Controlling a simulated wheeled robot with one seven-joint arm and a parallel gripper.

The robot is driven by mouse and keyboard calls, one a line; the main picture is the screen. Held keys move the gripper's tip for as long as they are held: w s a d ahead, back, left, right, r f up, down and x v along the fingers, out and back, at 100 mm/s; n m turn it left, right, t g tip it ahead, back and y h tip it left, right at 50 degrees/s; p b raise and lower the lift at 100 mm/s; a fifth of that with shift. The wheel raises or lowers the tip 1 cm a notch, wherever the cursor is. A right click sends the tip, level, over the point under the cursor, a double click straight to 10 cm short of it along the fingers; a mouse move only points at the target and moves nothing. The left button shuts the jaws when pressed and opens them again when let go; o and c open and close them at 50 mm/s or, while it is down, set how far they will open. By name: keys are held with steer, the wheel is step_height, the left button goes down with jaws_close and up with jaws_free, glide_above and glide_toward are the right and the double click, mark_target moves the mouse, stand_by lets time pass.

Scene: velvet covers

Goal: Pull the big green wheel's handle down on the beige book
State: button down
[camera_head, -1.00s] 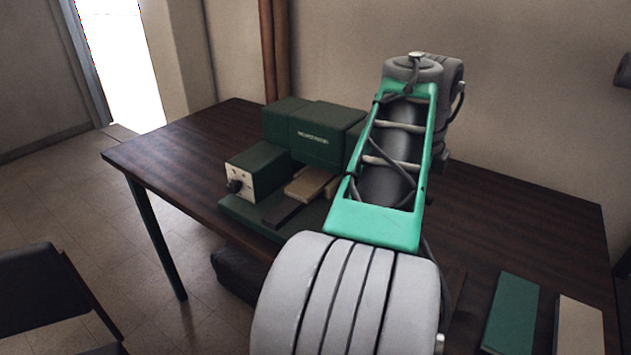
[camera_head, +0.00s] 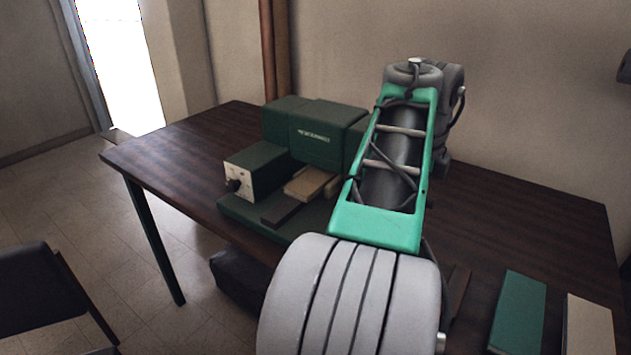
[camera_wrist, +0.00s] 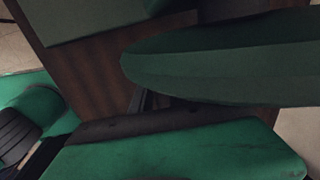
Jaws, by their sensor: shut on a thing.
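The beige book (camera_head: 312,183) lies on the bed of the dark green machine (camera_head: 330,135) in the head view, below its upper housing. The big green wheel and its handle are hidden behind my arm in the head view. In the wrist view my gripper (camera_wrist: 165,108) is seen very close up, with green and black surfaces crowding the picture. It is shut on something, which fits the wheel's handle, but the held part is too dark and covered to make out.
The machine stands on a dark wooden table (camera_head: 165,155). A green book (camera_head: 520,312) and a second beige book (camera_head: 588,325) lie at the table's right front. A dark chair (camera_head: 40,285) stands at the lower left. The table's far right is clear.

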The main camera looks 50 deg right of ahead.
steer(key=shift+d+f+b, duration=0.15)
steer(key=shift+f+b, duration=0.2)
steer(key=shift+b, duration=0.15)
steer(key=shift+d, duration=0.1)
steer(key=shift+d+f+b, duration=0.2)
steer(key=shift+b, duration=0.15)
steer(key=shift+f+b, duration=0.2)
steer(key=shift+b, duration=0.1)
